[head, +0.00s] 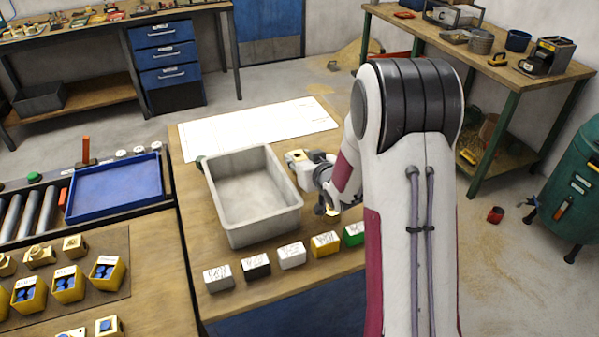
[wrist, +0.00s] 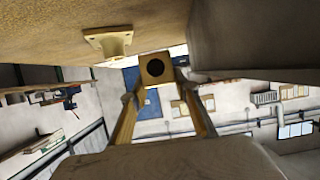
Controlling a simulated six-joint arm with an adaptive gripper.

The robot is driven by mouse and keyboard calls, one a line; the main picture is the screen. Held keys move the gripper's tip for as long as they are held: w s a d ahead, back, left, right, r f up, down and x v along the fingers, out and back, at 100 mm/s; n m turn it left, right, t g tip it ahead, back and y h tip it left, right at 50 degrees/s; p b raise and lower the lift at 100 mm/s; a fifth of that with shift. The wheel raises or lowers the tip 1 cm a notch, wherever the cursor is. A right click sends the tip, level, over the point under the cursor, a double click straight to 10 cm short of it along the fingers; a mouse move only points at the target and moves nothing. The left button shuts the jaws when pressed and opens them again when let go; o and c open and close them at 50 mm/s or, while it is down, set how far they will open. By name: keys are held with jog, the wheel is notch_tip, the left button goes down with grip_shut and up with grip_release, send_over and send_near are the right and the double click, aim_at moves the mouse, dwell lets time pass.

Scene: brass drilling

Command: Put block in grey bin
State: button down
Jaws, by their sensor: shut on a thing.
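The grey bin (head: 284,222) stands open on the wooden table in the head view, and its inside looks empty. My gripper (head: 308,164) is just beyond the bin's right wall, outside it. In the wrist view my gripper (wrist: 160,88) is shut on a brass-coloured block (wrist: 155,64), which has a dark round hole in the face towards me. The bin's grey wall (wrist: 235,42) fills the upper right of the wrist view, beside the block. I cannot tell how far the block is above the table.
A brass flanged piece (wrist: 108,42) is on the tabletop in the wrist view. Small labelled blocks, including a grey one (head: 219,278) and a black one (head: 255,267), line the table's front. A white sheet (head: 255,122) lies behind the bin. A blue tray (head: 115,188) is at left.

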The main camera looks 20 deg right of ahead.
jog(key=shift+f, duration=0.4)
jog(key=shift+f, duration=0.1)
jog(key=shift+f, duration=1.75)
jog(key=shift+f, duration=0.15)
jog(key=c, duration=1.5)
grip_release()
jog(key=shift+f, duration=0.1)
jog(key=shift+r, duration=0.2)
